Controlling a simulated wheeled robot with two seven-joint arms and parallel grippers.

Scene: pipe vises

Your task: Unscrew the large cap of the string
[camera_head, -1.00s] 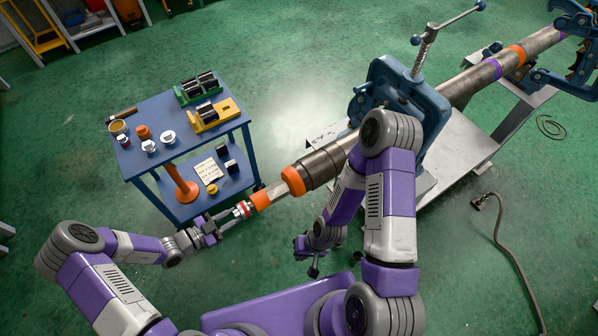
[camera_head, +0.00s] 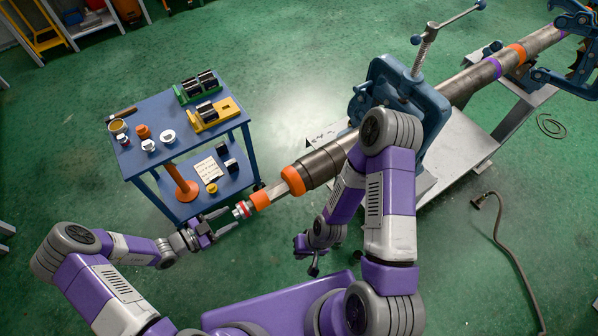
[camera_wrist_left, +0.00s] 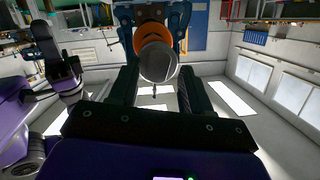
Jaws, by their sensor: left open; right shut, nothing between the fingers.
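The pipe string (camera_head: 322,167) runs diagonally from the vise down toward my left gripper. Its near end carries an orange ring (camera_head: 260,200) and a small red and pale end piece, the cap (camera_head: 242,209). In the left wrist view the round grey end face (camera_wrist_left: 158,62) sits nearly centred, with an orange ring (camera_wrist_left: 150,36) behind it. My left gripper (camera_head: 226,221) is open just short of this end, its fingers to either side of the string's line and holding nothing. My right gripper (camera_head: 314,268) hangs below the string, shut and empty, partly hidden by its arm.
A blue vise (camera_head: 425,100) clamps the string at the middle, on a grey stand (camera_head: 460,155). A blue cart (camera_head: 165,105) with small parts stands beyond my left gripper. A hose (camera_head: 512,255) lies on the floor at the right. The floor between cart and vise is clear.

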